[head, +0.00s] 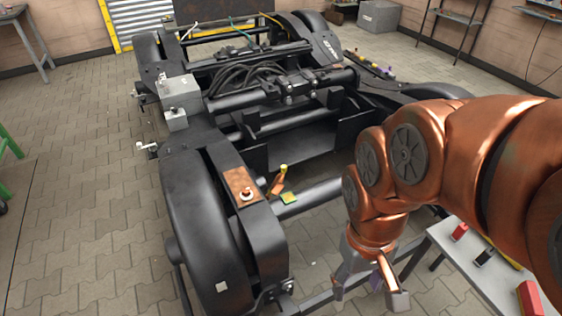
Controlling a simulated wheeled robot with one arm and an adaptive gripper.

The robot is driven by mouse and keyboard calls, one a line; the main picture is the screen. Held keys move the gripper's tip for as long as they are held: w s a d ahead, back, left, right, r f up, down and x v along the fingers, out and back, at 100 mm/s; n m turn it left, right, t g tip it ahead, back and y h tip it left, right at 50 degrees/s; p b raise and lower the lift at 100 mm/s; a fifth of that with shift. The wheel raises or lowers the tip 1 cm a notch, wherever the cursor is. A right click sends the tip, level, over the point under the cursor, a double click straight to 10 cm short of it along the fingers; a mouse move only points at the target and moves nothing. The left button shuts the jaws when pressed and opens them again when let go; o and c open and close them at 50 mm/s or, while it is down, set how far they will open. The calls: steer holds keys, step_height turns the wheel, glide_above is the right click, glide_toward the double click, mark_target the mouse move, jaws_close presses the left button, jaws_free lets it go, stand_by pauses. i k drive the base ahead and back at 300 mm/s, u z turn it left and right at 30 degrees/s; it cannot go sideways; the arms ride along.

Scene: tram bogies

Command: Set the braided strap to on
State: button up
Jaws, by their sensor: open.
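A short copper-coloured piece with a yellow top (278,182), which looks like the braided strap, stands tilted beside the near wheel housing of the black bogie (262,230). A small green and yellow pad (289,198) lies just right of its foot. A copper-brown plate (240,187) with a white and red round fitting is on the housing, left of the strap. My gripper (369,292) is open, pointing down, to the lower right of the strap and well apart from it. A small purple patch shows between its fingers; I cannot tell what it is.
A grey table (437,268) with red, black and yellow items stands at lower right, partly behind my arm. Bogie beams, cables (250,75) and a grey box (180,93) lie farther back.

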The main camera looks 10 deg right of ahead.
mark_target(277, 180)
steer(key=z, duration=0.35)
steer(key=k, duration=0.2)
steer(key=u, duration=1.5)
steer(key=i, duration=0.5)
steer(key=z, duration=0.05)
